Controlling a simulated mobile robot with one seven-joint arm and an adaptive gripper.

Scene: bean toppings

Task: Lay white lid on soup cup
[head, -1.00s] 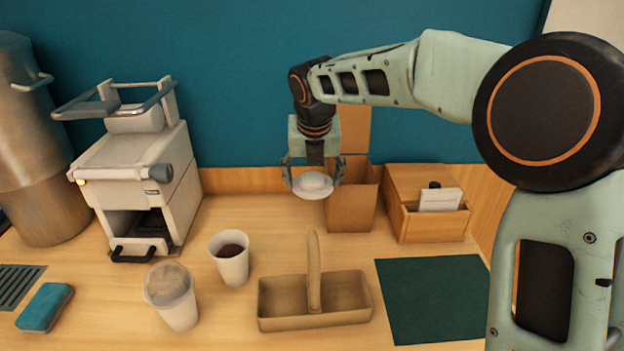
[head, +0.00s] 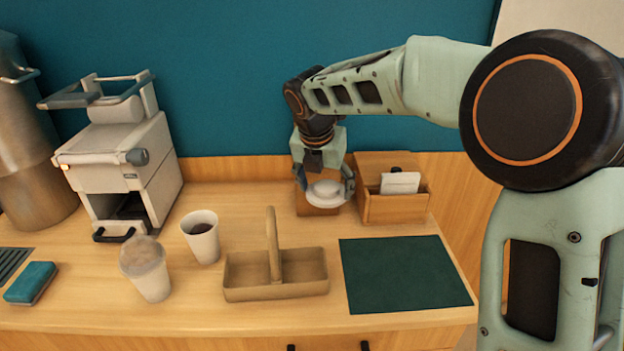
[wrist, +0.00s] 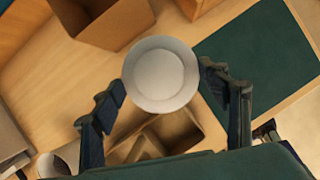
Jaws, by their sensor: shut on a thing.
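The white lid (head: 324,194) is round and is held between the two fingers of my gripper (head: 325,183), above the counter in front of the brown carton box. The wrist view shows the lid (wrist: 160,75) from above between the fingertips. An open white cup (head: 202,246) with dark contents, likely the soup cup, stands upright on the counter, left of and apart from my gripper. Part of a cup (wrist: 56,166) shows at the wrist view's lower left. Another white cup with a clear domed cover (head: 150,277) stands in front of the open cup.
A brown carrier with an upright handle (head: 275,291) sits between the open cup and a green mat (head: 385,270). The carton box (head: 316,208) and a wooden box with a card (head: 375,210) stand behind. A beige machine (head: 125,165) is at left, with a teal sponge (head: 30,284).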

